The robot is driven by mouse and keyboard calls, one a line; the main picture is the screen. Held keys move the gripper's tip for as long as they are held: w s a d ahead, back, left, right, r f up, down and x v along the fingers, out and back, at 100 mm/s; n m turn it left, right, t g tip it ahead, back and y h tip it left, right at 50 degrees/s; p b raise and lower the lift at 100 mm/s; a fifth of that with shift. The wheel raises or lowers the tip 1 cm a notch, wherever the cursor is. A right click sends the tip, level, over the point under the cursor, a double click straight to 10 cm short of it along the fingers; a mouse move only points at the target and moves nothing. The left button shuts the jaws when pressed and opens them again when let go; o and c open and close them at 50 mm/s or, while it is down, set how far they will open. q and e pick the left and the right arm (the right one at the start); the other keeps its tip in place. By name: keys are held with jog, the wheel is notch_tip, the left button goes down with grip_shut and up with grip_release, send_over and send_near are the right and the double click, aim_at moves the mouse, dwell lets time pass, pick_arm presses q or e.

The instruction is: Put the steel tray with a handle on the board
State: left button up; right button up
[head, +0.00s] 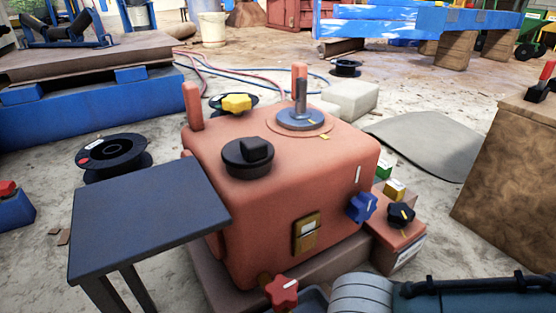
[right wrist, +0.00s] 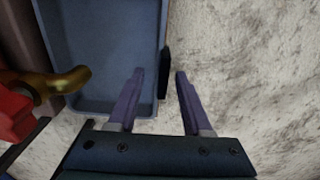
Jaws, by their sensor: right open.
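The steel tray (right wrist: 110,30), blue-grey and shallow, fills the upper left of the right wrist view. A part of it (head: 313,299) shows at the bottom of the head view, below the red machine. Its dark handle (right wrist: 165,72) stands out from the tray's right side. My right gripper (right wrist: 160,76) is open, one finger over the tray and the other outside it, with the handle between the tips. I cannot tell if they touch. The dark flat board (head: 150,215) on legs stands left of the machine and is bare. My left gripper is out of view.
The red machine (head: 265,210) with knobs stands between the board and my right arm. A brass tap (right wrist: 65,82) with a red handle sits left of the tray. A wooden block (head: 510,165) stands at the right. Pale floor is clear right of the tray.

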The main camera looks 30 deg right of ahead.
notch_tip(320, 180, up, 8)
jog(key=p, duration=0.5)
jog(key=shift+s+a+r+p, duration=0.1)
jog(key=shift+a+r+p, duration=0.1)
jog(key=shift+p, duration=0.15)
jog(key=s+a+r+m+t+y, duration=0.2)
jog(key=a+r+m+y, duration=0.1)
jog(key=a+r+m, duration=0.45)
jog(key=s+d+r+m+t+h, duration=0.1)
jog(key=s+d+r+m+h, duration=0.1)
jog(key=d+r+m, duration=0.7)
jog(key=s+d, duration=0.1)
jog(key=d, duration=0.1)
jog(key=shift+d+t+h, duration=0.3)
jog(key=shift+h, duration=0.1)
jog(key=shift+w, duration=0.1)
